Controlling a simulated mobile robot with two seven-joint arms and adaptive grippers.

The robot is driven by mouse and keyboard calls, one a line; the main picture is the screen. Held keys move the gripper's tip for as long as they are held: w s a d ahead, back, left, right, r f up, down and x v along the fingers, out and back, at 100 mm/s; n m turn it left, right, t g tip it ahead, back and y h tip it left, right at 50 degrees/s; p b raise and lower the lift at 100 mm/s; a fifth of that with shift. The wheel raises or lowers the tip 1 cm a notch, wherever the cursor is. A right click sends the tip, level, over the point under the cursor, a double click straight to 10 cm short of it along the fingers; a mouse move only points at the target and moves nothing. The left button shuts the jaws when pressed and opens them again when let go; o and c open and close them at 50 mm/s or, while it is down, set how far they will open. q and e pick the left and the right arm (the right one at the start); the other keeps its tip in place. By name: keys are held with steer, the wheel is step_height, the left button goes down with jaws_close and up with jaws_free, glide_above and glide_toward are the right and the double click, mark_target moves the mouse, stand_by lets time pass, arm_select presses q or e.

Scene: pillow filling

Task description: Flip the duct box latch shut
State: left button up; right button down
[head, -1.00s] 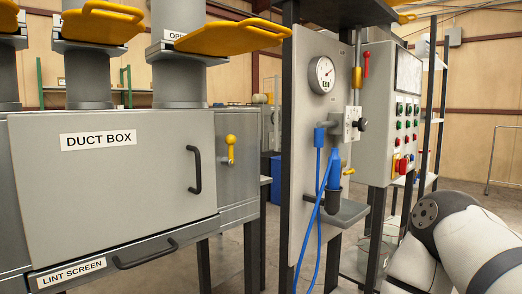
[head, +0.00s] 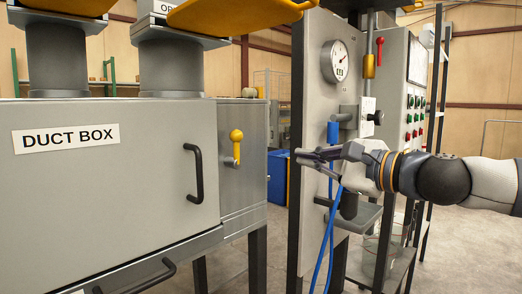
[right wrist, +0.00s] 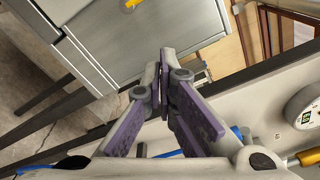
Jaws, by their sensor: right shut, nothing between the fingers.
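The duct box (head: 110,185) is a grey cabinet on the left in the head view, with a labelled front door and a black handle (head: 199,172). Its latch (head: 236,145) is a yellow lever with a round knob on top, upright on the side panel right of the door. A yellow bit of it shows at the top edge of the right wrist view (right wrist: 131,3). My right gripper (head: 300,155) is shut and empty, pointing left, to the right of the latch and apart from it. In the right wrist view its fingertips (right wrist: 165,55) meet. My left gripper is not in view.
A panel with a gauge (head: 335,61), a blue hose (head: 331,235) and a small shelf stands behind my right gripper. A control cabinet (head: 398,95) is further right. Yellow blast-gate plates (head: 235,14) overhang the duct box. Open space lies between latch and gripper.

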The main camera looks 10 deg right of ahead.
mark_target(236, 148)
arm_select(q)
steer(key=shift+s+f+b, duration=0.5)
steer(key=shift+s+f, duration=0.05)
arm_select(e)
steer(key=w+a+r, duration=0.1)
steer(key=w+a, duration=0.6)
steer(key=a, duration=0.1)
steer(key=shift+w+a+r, duration=0.25)
steer(key=shift+w+a, duration=0.05)
steer(key=shift+w, duration=0.1)
